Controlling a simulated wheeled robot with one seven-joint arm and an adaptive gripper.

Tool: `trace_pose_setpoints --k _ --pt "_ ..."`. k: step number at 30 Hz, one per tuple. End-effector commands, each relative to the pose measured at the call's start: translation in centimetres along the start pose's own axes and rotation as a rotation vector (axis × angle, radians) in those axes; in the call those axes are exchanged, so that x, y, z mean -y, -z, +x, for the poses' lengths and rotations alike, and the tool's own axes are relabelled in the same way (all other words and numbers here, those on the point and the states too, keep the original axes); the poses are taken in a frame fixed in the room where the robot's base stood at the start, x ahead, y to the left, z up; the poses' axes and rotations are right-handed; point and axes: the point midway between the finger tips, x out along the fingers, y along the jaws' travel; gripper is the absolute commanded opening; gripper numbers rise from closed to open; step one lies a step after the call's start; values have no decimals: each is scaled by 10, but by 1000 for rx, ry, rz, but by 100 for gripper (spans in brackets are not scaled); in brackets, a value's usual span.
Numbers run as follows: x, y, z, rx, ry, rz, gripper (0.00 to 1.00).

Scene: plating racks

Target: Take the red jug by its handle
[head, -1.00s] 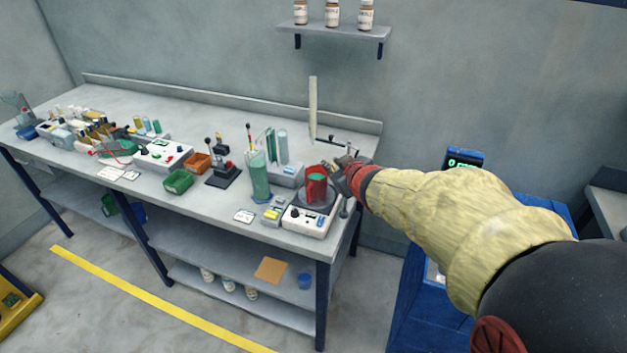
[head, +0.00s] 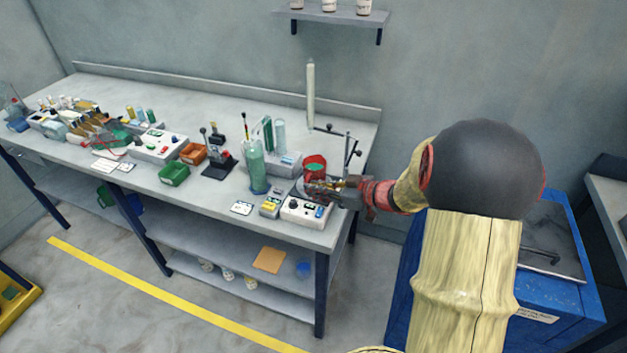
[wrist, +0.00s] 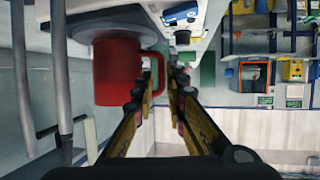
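The red jug (head: 315,163) stands upright on the round plate of a white hotplate-like device (head: 305,213) at the right end of the bench, with something green inside it. My gripper (head: 332,184) is at the jug's near right side and hides its lower part in the head view. In the wrist view the jug (wrist: 117,72) is at the left, its handle (wrist: 161,62) pointing right. My gripper (wrist: 163,78) is open there. The handle's outer bar shows around the gap between the fingertips; I cannot tell whether either finger touches it.
A green-filled cylinder (head: 257,168) stands left of the jug. A metal stand (head: 347,155) with rods is close behind my gripper. A yellow-grey box (head: 270,206) sits beside the hotplate. A blue cabinet (head: 560,290) is at the right.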

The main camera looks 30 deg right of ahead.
Motion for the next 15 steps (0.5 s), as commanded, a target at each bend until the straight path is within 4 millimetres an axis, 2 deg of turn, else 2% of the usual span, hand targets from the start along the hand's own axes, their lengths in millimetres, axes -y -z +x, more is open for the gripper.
trace_pose_setpoints --k 1,6,15 --pt "2 -3 11 0 3 -4 14" --pt "2 -2 32 0 2 -2 14" --pt "0 1 37 0 -1 -1 14"
